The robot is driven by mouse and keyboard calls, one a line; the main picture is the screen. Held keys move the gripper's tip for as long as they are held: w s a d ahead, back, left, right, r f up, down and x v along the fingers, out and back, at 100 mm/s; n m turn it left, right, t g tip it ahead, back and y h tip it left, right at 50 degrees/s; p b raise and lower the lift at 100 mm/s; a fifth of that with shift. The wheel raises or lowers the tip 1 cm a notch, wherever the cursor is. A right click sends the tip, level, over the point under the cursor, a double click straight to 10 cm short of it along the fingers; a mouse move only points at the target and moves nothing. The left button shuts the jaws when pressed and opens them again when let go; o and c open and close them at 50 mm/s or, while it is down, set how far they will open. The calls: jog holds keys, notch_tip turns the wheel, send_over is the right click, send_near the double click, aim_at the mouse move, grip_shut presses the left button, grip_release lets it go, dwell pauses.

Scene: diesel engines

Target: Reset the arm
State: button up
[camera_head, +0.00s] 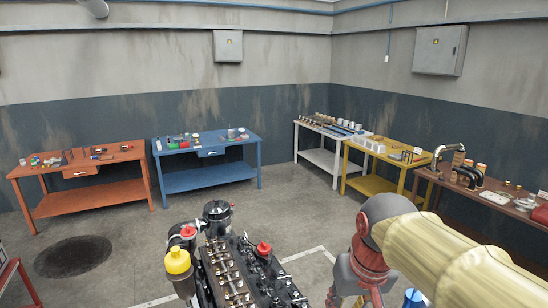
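My arm (430,248) comes in from the right edge with a pale yellow cover. It bends down at a dark red and grey joint (372,240) toward the bottom edge of the picture. My gripper is not in view, so whether it is open or holds anything does not show. A diesel engine (232,280) stands at the bottom centre, left of my arm, with a yellow-capped part (178,262) and a red cap (263,248) on it.
Along the walls stand an orange table (95,201), a blue table (210,178), a white table (318,158), a yellow table (372,188) and a brown table (455,200), all bearing parts. The floor (270,215) between them and the engine is clear. A red frame edge (10,270) shows at lower left.

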jog(key=s+d+f+t, duration=0.1)
jog(key=s+d+f, duration=0.1)
jog(key=s, duration=0.4)
jog(key=s+d+f+t, duration=0.2)
jog(key=s+d+f, duration=0.1)
jog(key=s, duration=0.3)
notch_tip(320, 180, down, 20)
jog(key=b, duration=2)
jog(key=shift+s+m+h, duration=0.2)
jog(key=shift+m+h, duration=0.1)
jog(key=shift+a, duration=0.1)
